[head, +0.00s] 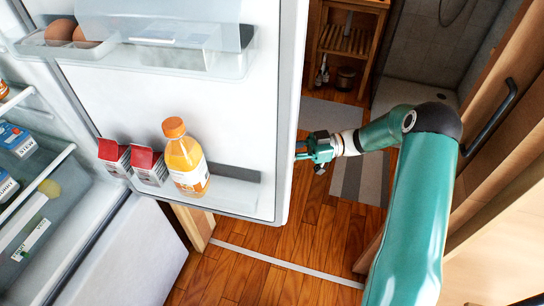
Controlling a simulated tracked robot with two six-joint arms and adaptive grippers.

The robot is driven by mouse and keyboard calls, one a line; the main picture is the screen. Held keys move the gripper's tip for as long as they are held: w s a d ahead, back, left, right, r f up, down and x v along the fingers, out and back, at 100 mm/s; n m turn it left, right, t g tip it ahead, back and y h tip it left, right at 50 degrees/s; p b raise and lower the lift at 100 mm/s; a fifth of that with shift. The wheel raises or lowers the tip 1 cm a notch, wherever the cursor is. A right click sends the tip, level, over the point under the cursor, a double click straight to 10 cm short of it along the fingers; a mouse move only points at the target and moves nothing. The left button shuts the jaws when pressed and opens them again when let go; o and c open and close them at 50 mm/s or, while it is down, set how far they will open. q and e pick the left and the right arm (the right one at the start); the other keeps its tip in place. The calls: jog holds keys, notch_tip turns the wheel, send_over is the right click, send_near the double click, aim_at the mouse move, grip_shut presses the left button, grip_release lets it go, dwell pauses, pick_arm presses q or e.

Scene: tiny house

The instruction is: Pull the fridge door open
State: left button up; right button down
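The fridge door (235,110) stands wide open in the head view, its white inner side facing me. Its free edge is on the right. My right gripper (306,151) is at that edge, around mid-height. Its fingertips reach toward or behind the edge, and the door hides any handle on the outer face. I cannot tell whether the fingers are closed on something. The fridge interior (75,205) shows at the left, with shelves. My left gripper is out of view.
An orange juice bottle (186,160) and two red-topped cartons (150,167) stand in the lower door shelf. Eggs (60,31) sit in the upper one. Wooden floor (250,275) is clear below the door. A wooden door with a dark handle (492,118) is at the right.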

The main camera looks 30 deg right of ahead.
jog(key=shift+w+d, duration=0.15)
jog(key=shift+d, duration=0.1)
jog(key=c, duration=1.1)
grip_release()
jog(key=shift+a, duration=0.1)
jog(key=shift+c, duration=0.2)
jog(key=v, duration=1.2)
jog(key=shift+w+f, duration=0.1)
jog(key=shift+w, duration=0.05)
